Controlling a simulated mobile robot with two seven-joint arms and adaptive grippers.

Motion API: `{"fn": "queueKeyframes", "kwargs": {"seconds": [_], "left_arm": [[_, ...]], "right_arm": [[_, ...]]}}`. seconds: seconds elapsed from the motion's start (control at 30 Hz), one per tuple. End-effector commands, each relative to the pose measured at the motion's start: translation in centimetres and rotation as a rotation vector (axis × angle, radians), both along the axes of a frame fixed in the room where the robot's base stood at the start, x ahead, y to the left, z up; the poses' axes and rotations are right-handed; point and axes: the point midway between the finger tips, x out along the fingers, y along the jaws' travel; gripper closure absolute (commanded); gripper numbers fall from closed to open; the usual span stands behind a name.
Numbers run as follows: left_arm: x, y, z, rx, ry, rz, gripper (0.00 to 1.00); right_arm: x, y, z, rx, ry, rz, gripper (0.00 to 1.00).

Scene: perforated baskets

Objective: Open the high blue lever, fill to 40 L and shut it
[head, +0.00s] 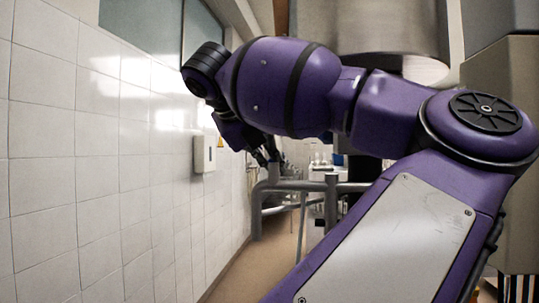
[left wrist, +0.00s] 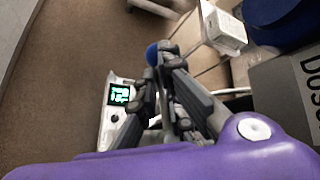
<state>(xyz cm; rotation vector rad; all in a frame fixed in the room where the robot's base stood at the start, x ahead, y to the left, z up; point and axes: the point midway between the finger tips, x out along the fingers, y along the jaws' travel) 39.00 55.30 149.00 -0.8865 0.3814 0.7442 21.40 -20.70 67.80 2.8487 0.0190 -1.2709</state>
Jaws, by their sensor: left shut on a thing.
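In the left wrist view a round blue knob (left wrist: 152,54), seemingly the end of the blue lever, sits at the fingertips of my left gripper (left wrist: 166,52). The gripper is shut on it; the fingers hide most of the lever. Beside the fingers is a pale panel (left wrist: 115,122) with a small lit display (left wrist: 120,95) showing green characters too small to read. In the head view my left gripper (head: 266,157) is small and dark, mostly behind my purple arm, and the lever cannot be made out there. My right gripper is in neither view.
Grey pipes (head: 295,186) stand below the gripper in the head view. A white tiled wall (head: 90,150) with a cream box (head: 204,153) runs along the left. A large metal vessel (head: 375,25) hangs above. A grey lettered box (left wrist: 290,85) is at the wrist view's right.

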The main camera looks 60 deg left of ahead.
Motion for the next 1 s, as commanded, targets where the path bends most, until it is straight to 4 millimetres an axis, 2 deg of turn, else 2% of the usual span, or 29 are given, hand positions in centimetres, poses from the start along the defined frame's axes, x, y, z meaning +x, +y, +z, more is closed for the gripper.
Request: {"fn": "queueKeyframes", "kwargs": {"seconds": [0.4,0.97,1.0], "left_arm": [[1.0,-0.2,-0.4,-0.006,0.006,-0.184,1.00],[1.4,-0.5,-0.4,-0.003,0.009,-0.218,1.00],[1.4,-0.5,-0.4,-0.004,0.009,-0.218,0.89]], "right_arm": [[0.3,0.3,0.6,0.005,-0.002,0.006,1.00],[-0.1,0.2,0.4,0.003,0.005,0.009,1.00],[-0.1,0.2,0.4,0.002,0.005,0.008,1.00]]}}
